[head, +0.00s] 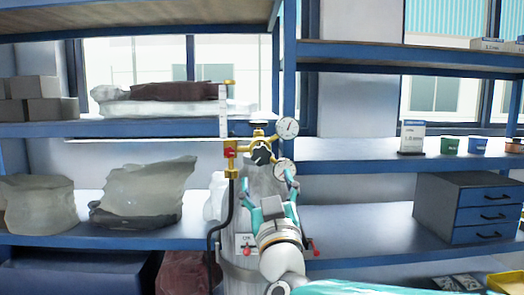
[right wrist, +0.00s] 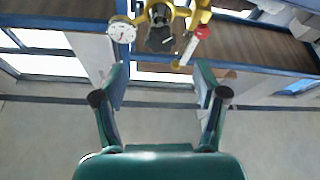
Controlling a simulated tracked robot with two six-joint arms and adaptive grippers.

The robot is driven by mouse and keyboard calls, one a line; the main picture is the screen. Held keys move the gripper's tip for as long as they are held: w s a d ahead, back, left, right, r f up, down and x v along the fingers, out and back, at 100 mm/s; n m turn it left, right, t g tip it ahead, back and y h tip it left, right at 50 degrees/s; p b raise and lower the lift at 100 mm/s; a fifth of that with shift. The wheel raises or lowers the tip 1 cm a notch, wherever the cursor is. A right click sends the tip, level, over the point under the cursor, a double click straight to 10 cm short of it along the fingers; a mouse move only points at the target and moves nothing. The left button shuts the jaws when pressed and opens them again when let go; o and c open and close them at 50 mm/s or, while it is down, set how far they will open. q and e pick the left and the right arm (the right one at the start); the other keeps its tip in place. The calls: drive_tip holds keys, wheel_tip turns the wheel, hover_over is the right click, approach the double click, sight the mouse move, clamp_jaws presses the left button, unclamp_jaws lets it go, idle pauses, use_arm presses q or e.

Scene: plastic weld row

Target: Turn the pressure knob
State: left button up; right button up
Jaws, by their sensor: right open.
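The pressure knob (head: 262,153) is black and lobed, on the front of a brass regulator (head: 236,148) atop a grey cylinder (head: 240,275). Two round white gauges, an upper one (head: 287,127) and a lower one (head: 284,169), sit right of the knob. My right gripper (head: 269,182) is open and empty, just below the knob and apart from it. In the right wrist view, the knob (right wrist: 160,38) shows beyond the open fingertips (right wrist: 160,72), roughly centred between them, with one gauge (right wrist: 122,32) to its left. My left gripper is out of view.
A black hose (head: 213,235) hangs left of the cylinder. Blue shelves hold wrapped bags (head: 145,193) at left and a drawer cabinet (head: 470,207) at right. A vertical flow tube (head: 223,110) stands left of the regulator. The right shelf (head: 355,222) has bare room.

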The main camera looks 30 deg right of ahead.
sight(261, 158)
drive_tip(key=p+x, duration=0.3)
drive_tip(key=x, duration=0.6)
drive_tip(key=shift+w+d+r, duration=0.1)
drive_tip(key=shift+w+d, duration=0.05)
drive_tip(key=shift+w, duration=0.2)
drive_tip(key=shift+c, duration=0.2)
drive_tip(key=c, duration=1.1)
drive_tip(key=shift+d, duration=0.1)
